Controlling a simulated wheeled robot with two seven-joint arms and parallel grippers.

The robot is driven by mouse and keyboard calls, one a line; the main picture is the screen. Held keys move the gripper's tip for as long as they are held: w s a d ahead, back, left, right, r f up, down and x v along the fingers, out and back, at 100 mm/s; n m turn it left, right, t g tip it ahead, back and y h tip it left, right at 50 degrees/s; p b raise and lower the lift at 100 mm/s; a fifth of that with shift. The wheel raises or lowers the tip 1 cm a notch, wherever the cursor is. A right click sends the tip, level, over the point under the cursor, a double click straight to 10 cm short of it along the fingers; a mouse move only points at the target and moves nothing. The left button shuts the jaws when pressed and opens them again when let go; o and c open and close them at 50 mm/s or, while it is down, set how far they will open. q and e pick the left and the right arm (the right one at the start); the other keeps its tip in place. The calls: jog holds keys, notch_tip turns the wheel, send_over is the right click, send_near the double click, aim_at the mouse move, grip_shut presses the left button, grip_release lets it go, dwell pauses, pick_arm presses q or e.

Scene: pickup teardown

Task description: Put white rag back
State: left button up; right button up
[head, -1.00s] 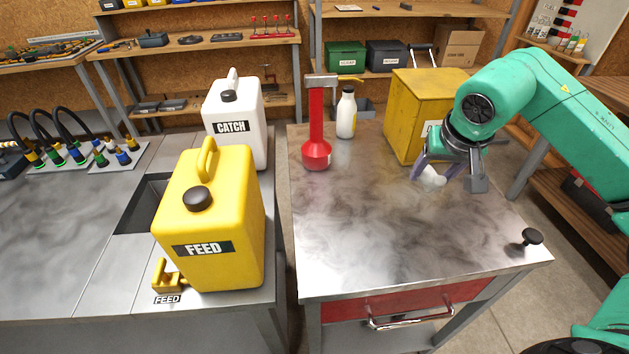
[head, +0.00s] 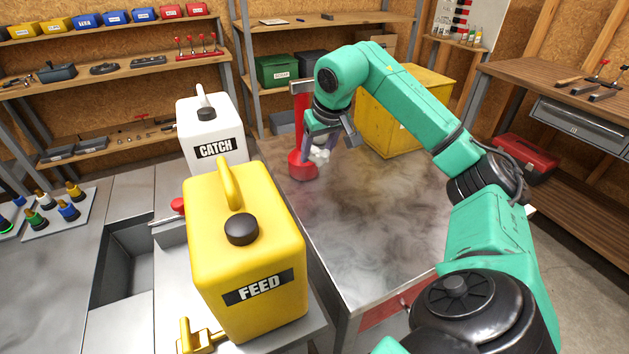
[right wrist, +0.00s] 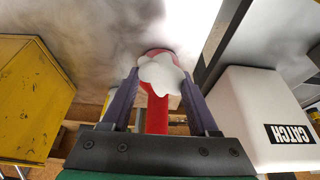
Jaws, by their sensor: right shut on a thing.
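The white rag (head: 319,156) is a small crumpled lump between the fingers of my right gripper (head: 326,149). The gripper is shut on it and holds it above the metal cart top (head: 370,230), close to the red tool with the round base (head: 301,168). In the right wrist view, the rag (right wrist: 160,74) sits between the two purple fingers, with the red tool behind it. I cannot tell whether the rag touches the tool. My left gripper is not in view.
The yellow bin (head: 400,115) stands at the back right of the cart. The yellow FEED can (head: 245,270) and white CATCH can (head: 212,135) stand left of the cart. The middle of the cart top is clear.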

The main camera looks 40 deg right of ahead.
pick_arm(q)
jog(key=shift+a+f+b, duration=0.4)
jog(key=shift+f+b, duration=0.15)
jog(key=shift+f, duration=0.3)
pick_arm(e)
notch_tip(320, 180, down, 8)
jog(key=shift+r, duration=0.15)
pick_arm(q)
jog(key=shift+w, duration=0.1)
pick_arm(e)
jog(key=o, duration=1.3)
jog(key=shift+a+r, duration=0.1)
jog(key=shift+r, duration=0.3)
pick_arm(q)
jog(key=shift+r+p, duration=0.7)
pick_arm(e)
jog(key=v, duration=1.1)
jog(key=shift+s+r, duration=0.15)
jog(key=shift+r, duration=0.05)
jog(key=shift+f, duration=0.1)
